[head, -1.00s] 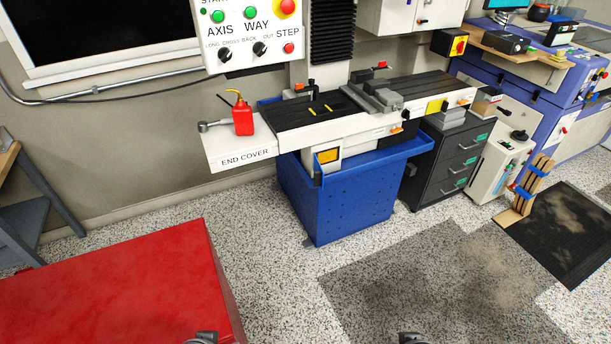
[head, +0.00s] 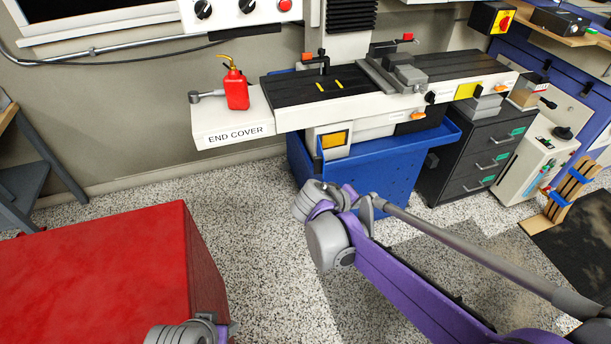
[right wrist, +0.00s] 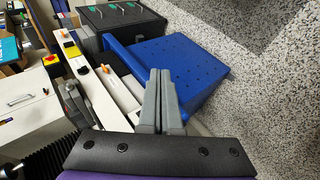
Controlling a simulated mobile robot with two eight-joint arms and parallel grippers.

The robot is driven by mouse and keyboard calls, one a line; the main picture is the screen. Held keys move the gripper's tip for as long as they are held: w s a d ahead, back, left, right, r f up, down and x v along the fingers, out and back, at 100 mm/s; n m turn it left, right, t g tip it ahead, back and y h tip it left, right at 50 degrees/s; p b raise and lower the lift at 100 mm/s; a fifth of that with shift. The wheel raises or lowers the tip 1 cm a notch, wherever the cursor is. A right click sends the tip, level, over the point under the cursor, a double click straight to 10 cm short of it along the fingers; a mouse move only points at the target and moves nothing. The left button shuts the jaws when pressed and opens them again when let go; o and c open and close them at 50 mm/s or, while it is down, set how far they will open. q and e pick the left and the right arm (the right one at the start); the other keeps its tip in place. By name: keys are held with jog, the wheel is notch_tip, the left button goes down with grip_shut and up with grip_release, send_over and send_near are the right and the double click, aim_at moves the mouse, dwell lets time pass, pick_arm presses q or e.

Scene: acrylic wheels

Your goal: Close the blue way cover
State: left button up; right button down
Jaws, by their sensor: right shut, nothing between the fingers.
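A blue perforated box-like base (head: 395,165) with a tray-like rim stands under the white machine table (head: 390,108). It also shows in the right wrist view as a blue perforated panel (right wrist: 178,68). I cannot tell which blue part is the way cover. My right gripper (right wrist: 160,73) is shut and empty, and in the right wrist view its fingertips overlap the near edge of the blue panel; contact cannot be told. In the head view my right arm reaches in from the lower right, in front of the base.
A red cabinet (head: 100,260) stands at the lower left. A red oil can (head: 236,90) sits on the white end cover (head: 235,125). A dark drawer cabinet (head: 470,165) adjoins the base on the right. Speckled floor (head: 255,225) is open between the red cabinet and the machine.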

jog(key=w+a+f+n+t+h+b, duration=0.3)
jog(key=w+a+f, duration=0.35)
jog(key=a, duration=0.55)
jog(key=w+a+f+n+t+b, duration=0.1)
jog(key=w+a+f+t+b, duration=0.35)
jog(key=a, duration=0.75)
send_near(316, 157)
jog(key=shift+w+d+f, duration=1.25)
jog(key=shift+w+f, duration=0.95)
jog(key=shift+w, duration=0.55)
pick_arm(q)
notch_tip(316, 157, down, 10)
jog(key=w, duration=0.1)
jog(key=shift+w+f, duration=0.1)
pick_arm(e)
jog(key=shift+d, duration=0.15)
